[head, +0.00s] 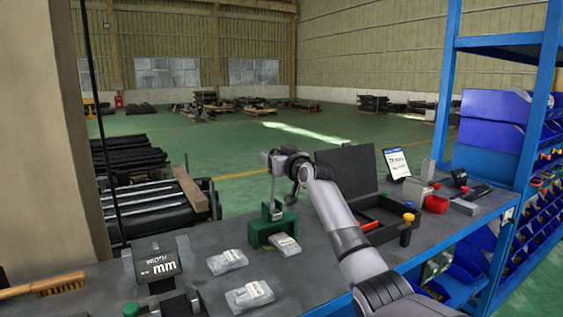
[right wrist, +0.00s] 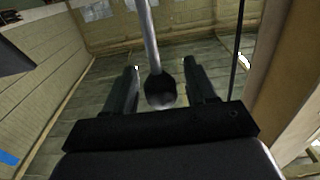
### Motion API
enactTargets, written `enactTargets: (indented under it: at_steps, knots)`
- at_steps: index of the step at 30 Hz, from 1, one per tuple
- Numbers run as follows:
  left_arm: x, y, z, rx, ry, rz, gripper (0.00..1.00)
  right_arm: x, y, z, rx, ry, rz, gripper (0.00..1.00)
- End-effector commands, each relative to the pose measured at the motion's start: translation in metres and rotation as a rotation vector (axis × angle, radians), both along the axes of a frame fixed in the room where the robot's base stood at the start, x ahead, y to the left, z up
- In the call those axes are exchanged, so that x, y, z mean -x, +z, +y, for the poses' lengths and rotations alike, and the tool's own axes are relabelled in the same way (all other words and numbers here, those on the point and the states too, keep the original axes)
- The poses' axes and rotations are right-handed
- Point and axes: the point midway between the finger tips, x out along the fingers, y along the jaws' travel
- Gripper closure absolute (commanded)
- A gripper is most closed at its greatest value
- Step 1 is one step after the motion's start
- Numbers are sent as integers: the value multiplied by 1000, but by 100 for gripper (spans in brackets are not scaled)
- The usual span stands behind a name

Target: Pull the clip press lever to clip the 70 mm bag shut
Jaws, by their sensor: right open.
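The green clip press (head: 270,232) stands on the grey bench, with its grey lever (head: 276,190) upright above it. A clear bag (head: 285,245) lies at the front of the press; whether its neck is in the press slot I cannot tell. My right gripper (head: 268,160) is at the top of the lever. In the right wrist view my right gripper (right wrist: 161,75) is open, its two dark fingers on either side of the lever's black round knob (right wrist: 160,90), with a gap visible on each side. My left gripper is not in view.
Two more clear bags, one (head: 227,261) behind the other (head: 249,295), lie left of the press. A display reading mm (head: 158,264) stands further left, near a brush (head: 44,287). An open black case (head: 350,172), a tablet (head: 397,163) and a red bin (head: 436,204) are to the right.

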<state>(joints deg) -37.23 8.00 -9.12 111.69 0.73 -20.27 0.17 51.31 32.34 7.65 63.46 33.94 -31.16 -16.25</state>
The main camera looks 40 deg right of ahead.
Motion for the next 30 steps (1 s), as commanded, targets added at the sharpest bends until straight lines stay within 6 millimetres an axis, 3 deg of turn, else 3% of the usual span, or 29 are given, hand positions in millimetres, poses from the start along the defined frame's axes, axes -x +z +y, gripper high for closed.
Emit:
enactTargets:
  at_steps: [15, 30]
  knots:
    - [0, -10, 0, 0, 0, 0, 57, 49, -2, 11, 1, -1, 1, 44]
    - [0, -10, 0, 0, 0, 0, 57, 57, -1, 14, -1, -1, 2, 44]
